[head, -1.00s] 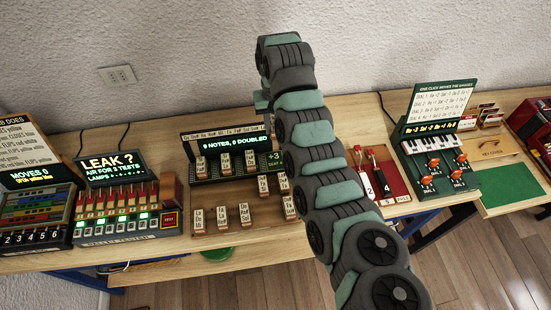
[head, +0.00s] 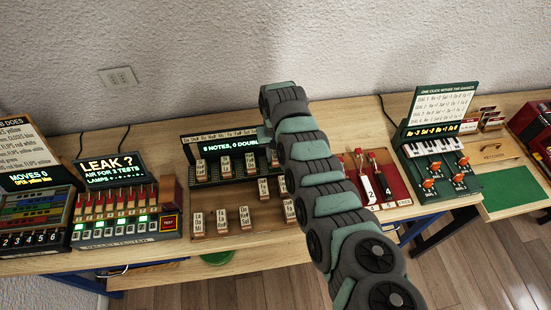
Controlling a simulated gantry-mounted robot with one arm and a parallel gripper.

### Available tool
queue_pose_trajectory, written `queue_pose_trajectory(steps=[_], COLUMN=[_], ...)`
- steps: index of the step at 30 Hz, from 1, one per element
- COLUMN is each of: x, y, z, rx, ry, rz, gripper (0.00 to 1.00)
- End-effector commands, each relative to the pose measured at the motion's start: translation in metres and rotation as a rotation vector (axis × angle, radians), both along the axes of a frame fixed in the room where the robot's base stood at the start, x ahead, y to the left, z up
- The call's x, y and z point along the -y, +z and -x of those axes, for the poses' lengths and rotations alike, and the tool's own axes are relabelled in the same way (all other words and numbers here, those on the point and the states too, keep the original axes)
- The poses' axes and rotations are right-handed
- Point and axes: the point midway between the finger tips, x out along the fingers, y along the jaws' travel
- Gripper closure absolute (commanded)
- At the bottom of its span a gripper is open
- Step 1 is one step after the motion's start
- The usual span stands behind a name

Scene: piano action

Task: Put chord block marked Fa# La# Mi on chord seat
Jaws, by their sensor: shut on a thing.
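My gripper (head: 265,138) is low over the board's right part, shut on a chord block that the arm and hand hide. Its marking cannot be read. Other blocks stand on the wooden tray in front, such as one marked Re Fa# Sol (head: 245,217). The right part of the seat is hidden by my arm.
The leak tester (head: 126,208) stands left of the board. A red box with levers (head: 372,183) and a green keyboard panel (head: 432,160) stand to the right. Two blocks (head: 263,189) stand close in front of the seat near my arm. The wall is behind.

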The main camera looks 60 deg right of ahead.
Motion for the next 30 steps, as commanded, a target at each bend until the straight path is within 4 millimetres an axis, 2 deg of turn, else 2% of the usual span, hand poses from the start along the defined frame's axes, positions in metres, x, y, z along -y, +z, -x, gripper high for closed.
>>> queue_pose_trajectory(steps=[3, 6, 18, 19, 26, 30], x=[-0.001, 0.000, -0.001, 0.000, 0.000, 0.000], y=[-0.017, -0.025, -0.030, -0.029, -0.029, -0.029], z=[0.000, 0.001, 0.000, 0.000, 0.000, 0.000], rx=[-0.005, -0.003, -0.001, -0.001, -0.001, -0.001], ry=[0.003, 0.000, 0.000, 0.000, 0.000, 0.000], rz=[-0.004, 0.000, -0.001, -0.001, -0.001, 0.000], gripper=[1.00, 1.00, 1.00, 0.69, 0.50, 0.50])
